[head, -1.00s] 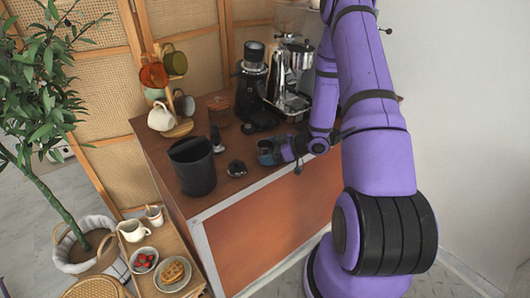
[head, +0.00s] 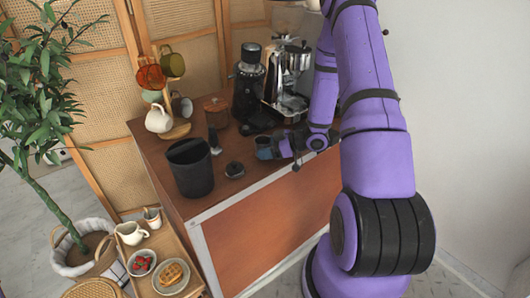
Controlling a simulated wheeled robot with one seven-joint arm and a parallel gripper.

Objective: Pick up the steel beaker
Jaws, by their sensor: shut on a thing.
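My gripper (head: 272,147) is over the front part of the wooden cart top in the head view, reached in from the right. It is shut on the steel beaker (head: 262,144), which shows as a small grey-blue cup shape at the gripper's left end. The fingers and the arm hide much of the beaker. I cannot tell how far it is above the counter.
A black grinder (head: 248,84) and a chrome espresso machine (head: 290,75) stand behind. A mug tree (head: 178,128) is at the back left.

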